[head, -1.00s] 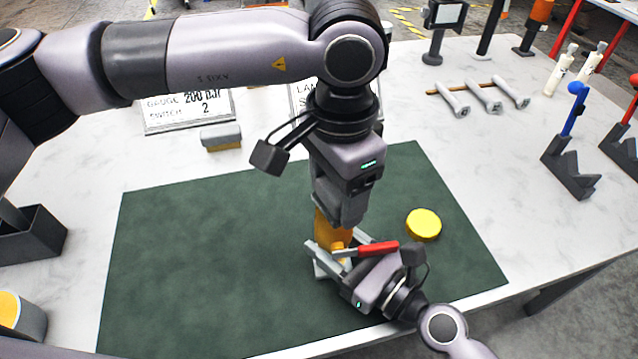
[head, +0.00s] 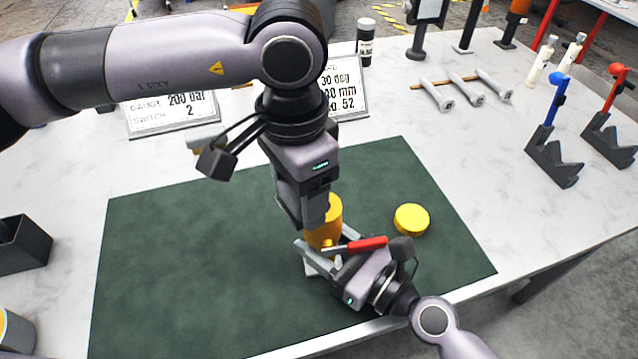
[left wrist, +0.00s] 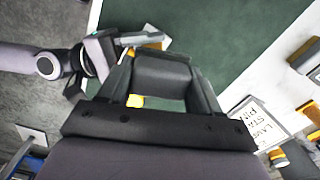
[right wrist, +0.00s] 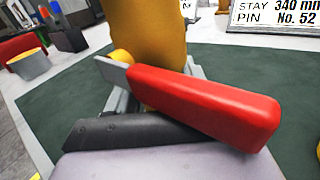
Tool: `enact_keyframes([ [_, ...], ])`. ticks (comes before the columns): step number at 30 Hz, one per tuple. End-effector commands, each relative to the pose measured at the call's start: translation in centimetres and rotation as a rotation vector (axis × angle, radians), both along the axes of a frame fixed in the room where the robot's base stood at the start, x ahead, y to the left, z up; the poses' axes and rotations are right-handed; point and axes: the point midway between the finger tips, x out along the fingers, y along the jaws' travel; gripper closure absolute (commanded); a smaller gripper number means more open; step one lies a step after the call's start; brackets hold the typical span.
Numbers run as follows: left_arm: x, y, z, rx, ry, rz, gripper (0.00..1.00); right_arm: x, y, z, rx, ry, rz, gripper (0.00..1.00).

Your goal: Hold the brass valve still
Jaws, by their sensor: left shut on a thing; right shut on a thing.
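The brass valve (head: 328,222) stands on the green mat, with a red lever (head: 355,244) over my right gripper. My right gripper (head: 327,249) is shut on the valve low on its body. In the right wrist view the brass body (right wrist: 163,45) rises between the fingers, and the red lever (right wrist: 205,105) hides part of the grip. My left gripper (head: 303,205) is shut on a dark grey block (left wrist: 163,75), above the mat and just left of the valve's top. The block overlaps the valve in the head view; I cannot tell whether they touch.
A yellow disc (head: 412,219) lies on the green mat (head: 180,270) right of the valve. Label signs (head: 345,90) stand behind. Grey-headed tools (head: 465,92) and blue and red levered stands (head: 552,145) are at the right. The mat's left half is clear.

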Motion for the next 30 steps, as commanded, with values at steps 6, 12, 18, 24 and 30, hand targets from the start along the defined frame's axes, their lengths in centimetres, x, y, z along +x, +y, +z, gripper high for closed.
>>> enact_keyframes([
  [6, 0.0, 0.0, 2.7, 0.000, -0.001, 0.000, 0.65, 0.1, 0.0, 0.3, 0.005, -0.005, -0.002, 1.00],
  [12, 0.0, -0.1, 4.6, 0.000, -0.001, -0.001, 0.65, 0.1, 0.0, 0.3, 0.004, -0.005, -0.002, 1.00],
  [18, 0.0, -0.1, 6.4, -0.001, -0.001, 0.000, 0.65, 0.1, 0.0, 0.3, 0.004, -0.005, -0.001, 1.00],
  [24, 0.0, -0.1, 7.9, 0.000, -0.001, 0.000, 0.65, 0.1, 0.0, 0.3, 0.004, -0.005, -0.001, 1.00],
  [30, 0.0, -0.1, 8.1, 0.000, 0.000, -0.001, 0.65, 0.1, 0.0, 0.3, 0.004, -0.005, -0.001, 1.00],
])
